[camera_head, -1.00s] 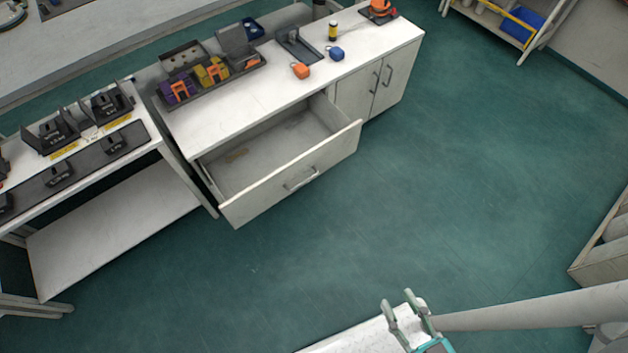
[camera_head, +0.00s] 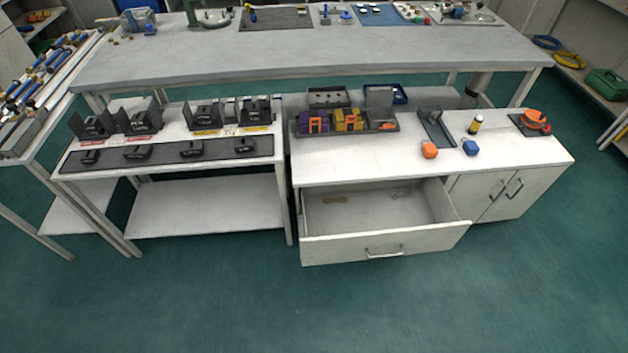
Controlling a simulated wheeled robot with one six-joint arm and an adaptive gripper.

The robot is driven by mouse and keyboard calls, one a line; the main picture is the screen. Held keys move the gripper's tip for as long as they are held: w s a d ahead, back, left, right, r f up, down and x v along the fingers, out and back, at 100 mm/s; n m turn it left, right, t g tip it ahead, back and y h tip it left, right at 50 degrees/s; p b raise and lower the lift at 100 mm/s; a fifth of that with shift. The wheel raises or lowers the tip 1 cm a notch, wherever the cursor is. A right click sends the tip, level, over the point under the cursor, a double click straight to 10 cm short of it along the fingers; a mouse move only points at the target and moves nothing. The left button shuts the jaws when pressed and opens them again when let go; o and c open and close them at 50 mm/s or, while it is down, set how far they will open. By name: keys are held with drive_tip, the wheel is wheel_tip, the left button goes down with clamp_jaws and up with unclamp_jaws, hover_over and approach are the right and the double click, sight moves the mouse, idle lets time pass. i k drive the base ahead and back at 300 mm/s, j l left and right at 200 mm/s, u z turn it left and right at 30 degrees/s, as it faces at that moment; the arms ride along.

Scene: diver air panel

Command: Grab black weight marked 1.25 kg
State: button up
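Several black weights stand on the left white table (camera_head: 205,190). A front row lies on a dark mat (camera_head: 268,150): a far left weight (camera_head: 90,157), a second weight (camera_head: 137,152), a third weight (camera_head: 191,148) and a right one (camera_head: 243,145). Behind them, more black blocks sit in or against dark holders, such as a left block (camera_head: 95,127) and a right block (camera_head: 255,110). Pale markings show on some, but they are too small to read, so I cannot tell which is 1.25 kg. My gripper is not in view.
A white cabinet (camera_head: 540,165) to the right has its drawer (camera_head: 385,245) pulled open. A long grey bench (camera_head: 300,62) stands behind. The green floor (camera_head: 330,315) in front is clear.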

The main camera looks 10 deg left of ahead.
sight(194, 147)
drive_tip(key=i+j+u, duration=0.1)
drive_tip(key=j, duration=0.4)
drive_tip(key=i+j+u, duration=0.1)
drive_tip(key=i+j, duration=0.25)
drive_tip(key=j, duration=0.15)
drive_tip(key=i+j+u, duration=0.1)
drive_tip(key=i+j, duration=0.2)
drive_tip(key=j, duration=0.2)
drive_tip(key=i+j+u, duration=0.1)
drive_tip(key=i+j, duration=0.15)
drive_tip(key=j, duration=0.25)
drive_tip(key=i+j+u, duration=0.1)
drive_tip(key=i+j, duration=0.2)
drive_tip(key=j, duration=0.15)
